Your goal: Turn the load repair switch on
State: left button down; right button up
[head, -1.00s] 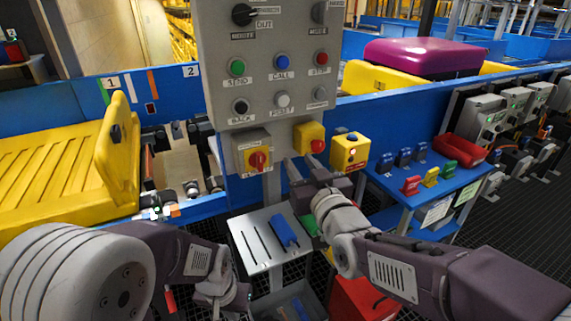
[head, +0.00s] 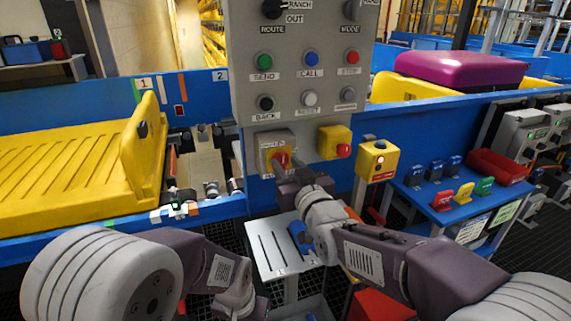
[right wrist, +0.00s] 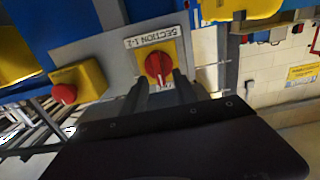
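A red rotary switch (head: 281,160) on a yellow plate sits on a grey box low on the control panel (head: 300,95). In the right wrist view the red knob (right wrist: 158,66) shows upside down, with a label reading "SECTION 1-2"; no "load repair" wording is readable. My right gripper (head: 281,172) is in front of this switch. In the right wrist view its two fingers (right wrist: 160,88) are apart, on either side of the knob's lower part; I cannot tell if they touch it. My left arm is low at the left, its fingertips not visible.
A yellow box with a red push button (head: 343,150) is close right of the switch. A yellow box on a post (head: 377,160) stands further right. Panel buttons are above. A metal plate (head: 268,262) is below. A yellow tray (head: 60,165) lies left.

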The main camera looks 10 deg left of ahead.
jog(key=shift+w+a, duration=0.4)
jog(key=shift+w, duration=0.1)
grip_shut()
jog(key=m+b, duration=0.3)
jog(key=m, duration=0.1)
jog(key=shift+w+d+f, duration=0.1)
jog(key=shift+d+f, duration=0.1)
jog(key=shift+d, duration=0.05)
jog(key=shift+w+d+f+m+b, duration=0.1)
jog(key=shift+f+m+b, duration=0.1)
jog(key=shift+m+b, duration=1.65)
jog(key=shift+w+d+f+m+b, duration=0.15)
jog(key=shift+m+b, duration=0.75)
jog(key=shift+m, duration=1.85)
jog(key=shift+d+f+m+b, duration=0.1)
jog(key=shift+f+m+b, duration=0.1)
jog(key=shift+m+b, duration=1.65)
jog(key=shift+m+p, duration=0.4)
jog(key=shift+m, duration=0.25)
